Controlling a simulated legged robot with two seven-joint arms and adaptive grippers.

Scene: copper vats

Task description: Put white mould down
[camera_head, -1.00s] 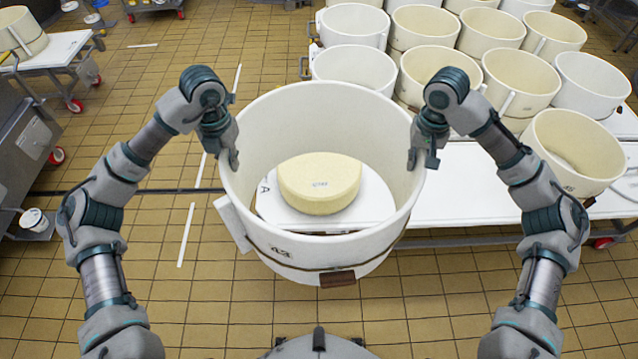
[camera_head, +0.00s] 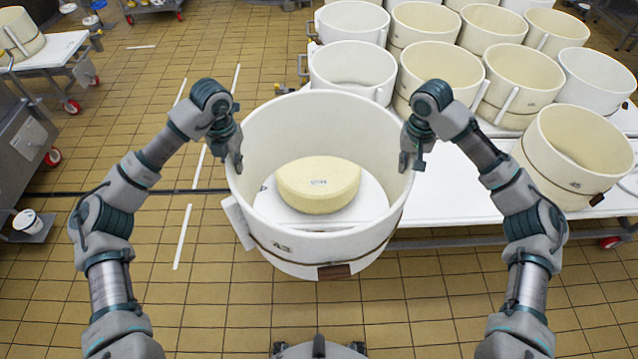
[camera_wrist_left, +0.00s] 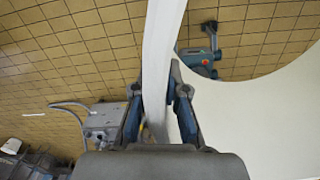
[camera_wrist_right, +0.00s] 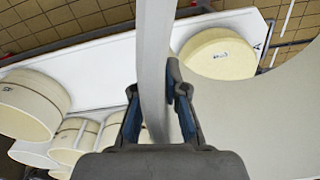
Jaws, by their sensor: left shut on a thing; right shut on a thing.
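The large white mould (camera_head: 325,245) is a round open hoop with a dark band and a brown block low on its front. My left gripper (camera_head: 236,160) is shut on its left wall, and the wall also shows between the fingers in the left wrist view (camera_wrist_left: 158,100). My right gripper (camera_head: 408,155) is shut on its right wall, seen between the fingers in the right wrist view (camera_wrist_right: 155,100). Through the mould I see a pale yellow cheese wheel (camera_head: 318,186) on a white surface (camera_head: 275,205).
A white table (camera_head: 450,200) extends to the right. Several cream and white moulds (camera_head: 440,75) stand there, one cream mould (camera_head: 575,155) close to my right arm. Tiled floor (camera_head: 180,300) is open in front and to the left. A metal machine (camera_head: 25,130) stands at far left.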

